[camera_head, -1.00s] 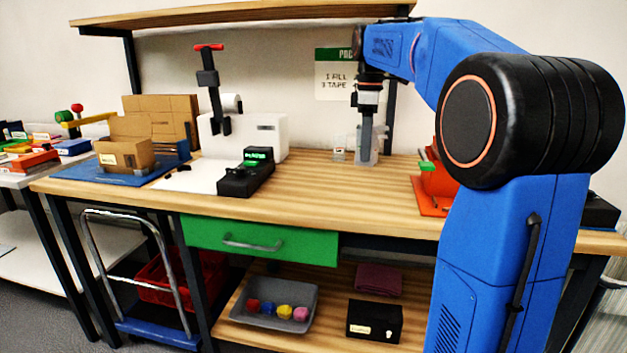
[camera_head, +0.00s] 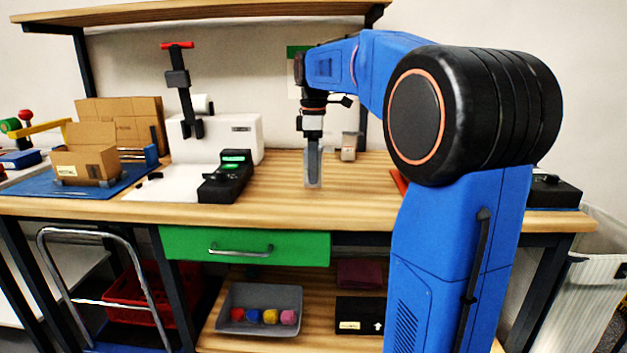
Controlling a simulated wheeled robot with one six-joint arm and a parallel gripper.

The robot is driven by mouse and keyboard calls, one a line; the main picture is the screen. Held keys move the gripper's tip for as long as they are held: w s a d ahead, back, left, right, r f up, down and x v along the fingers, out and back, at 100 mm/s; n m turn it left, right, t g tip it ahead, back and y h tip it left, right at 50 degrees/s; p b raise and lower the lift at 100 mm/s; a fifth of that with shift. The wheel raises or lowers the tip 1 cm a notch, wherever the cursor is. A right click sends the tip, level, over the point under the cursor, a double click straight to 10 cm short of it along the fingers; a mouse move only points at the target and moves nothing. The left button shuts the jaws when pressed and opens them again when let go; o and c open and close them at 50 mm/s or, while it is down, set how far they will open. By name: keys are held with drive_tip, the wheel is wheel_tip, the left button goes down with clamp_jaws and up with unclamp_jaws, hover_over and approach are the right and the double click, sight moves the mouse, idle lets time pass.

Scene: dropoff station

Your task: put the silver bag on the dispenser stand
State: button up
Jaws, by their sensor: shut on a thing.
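My gripper (camera_head: 313,150) points straight down over the middle of the wooden bench. It is shut on a thin, pale grey piece (camera_head: 314,178), which looks like the silver bag and hangs upright between and below the fingers. The piece is small and partly covered by the fingers. I cannot tell whether its lower end touches the bench top. No dispenser stand can be made out for certain.
A small clear jar (camera_head: 348,150) stands right of and behind my gripper. A black device with a green display (camera_head: 228,175) and a white machine (camera_head: 240,135) stand to the left. Cardboard boxes (camera_head: 88,163) are farther left. Bare bench top (camera_head: 270,195) lies in front.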

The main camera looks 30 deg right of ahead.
drive_tip(key=shift+f, duration=1.75)
drive_tip(key=o, duration=1)
drive_tip(key=shift+f, duration=0.1)
